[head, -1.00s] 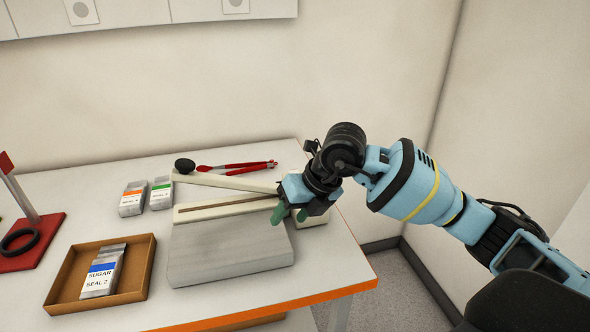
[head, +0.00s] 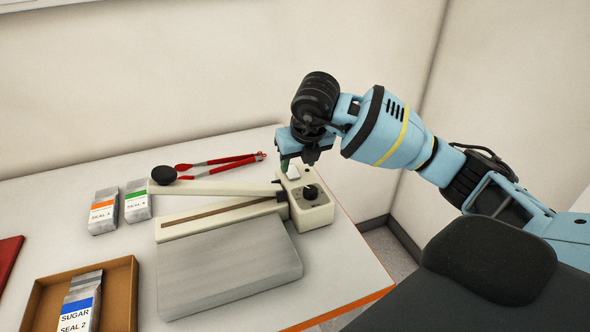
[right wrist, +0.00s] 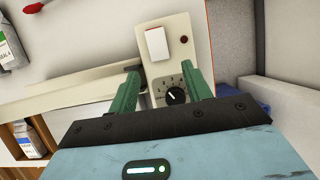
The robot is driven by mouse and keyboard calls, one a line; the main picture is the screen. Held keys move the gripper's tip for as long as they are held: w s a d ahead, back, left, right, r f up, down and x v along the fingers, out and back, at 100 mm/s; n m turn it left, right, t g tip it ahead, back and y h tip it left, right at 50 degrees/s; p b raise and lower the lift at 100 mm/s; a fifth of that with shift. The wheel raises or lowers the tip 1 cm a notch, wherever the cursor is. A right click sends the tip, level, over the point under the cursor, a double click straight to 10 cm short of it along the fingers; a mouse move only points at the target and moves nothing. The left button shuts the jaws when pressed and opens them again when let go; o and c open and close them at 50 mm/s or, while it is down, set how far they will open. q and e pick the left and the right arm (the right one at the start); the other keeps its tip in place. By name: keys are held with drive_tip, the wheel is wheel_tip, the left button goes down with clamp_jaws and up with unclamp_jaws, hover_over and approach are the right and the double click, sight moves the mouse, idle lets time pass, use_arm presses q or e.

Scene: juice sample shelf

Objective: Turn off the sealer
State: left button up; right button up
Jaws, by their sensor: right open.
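The sealer is a cream bar machine with a control box (head: 313,212) at its right end. A black dial (head: 310,192) sits on the box and a white rocker switch (head: 293,175) lies behind it. The right wrist view shows the switch (right wrist: 156,44), a dark red lamp (right wrist: 183,39) beside it and the dial (right wrist: 176,96). I cannot tell if the lamp is lit. My right gripper (head: 298,162) is open and empty over the back of the box, close to the switch. In the right wrist view, its green fingers (right wrist: 160,72) point toward the switch. My left gripper is not in view.
The sealer's long arm with a black knob (head: 163,175) reaches left, and a grey plate (head: 228,271) lies in front. Red-handled tongs (head: 228,160) lie behind. Two pouches (head: 103,212) stand left. A brown tray (head: 122,285) holds a SUGAR pouch (head: 80,305). A wall stands behind.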

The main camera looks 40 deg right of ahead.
sight(295, 176)
drive_tip(key=shift+x, duration=2.3)
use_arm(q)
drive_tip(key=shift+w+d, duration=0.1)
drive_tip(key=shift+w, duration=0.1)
use_arm(e)
drive_tip(key=c, duration=1)
drive_tip(key=shift+w+r+g+p, duration=0.3)
drive_tip(key=shift+r+g+p, duration=0.15)
drive_tip(key=shift+g, duration=0.15)
drive_tip(key=shift+w+d+g+y, duration=0.15)
drive_tip(key=shift+g+y, duration=0.15)
drive_tip(key=shift+g, duration=0.2)
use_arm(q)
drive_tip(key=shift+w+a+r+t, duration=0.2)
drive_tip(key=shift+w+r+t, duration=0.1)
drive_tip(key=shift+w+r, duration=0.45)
use_arm(e)
drive_tip(key=shift+g, duration=0.4)
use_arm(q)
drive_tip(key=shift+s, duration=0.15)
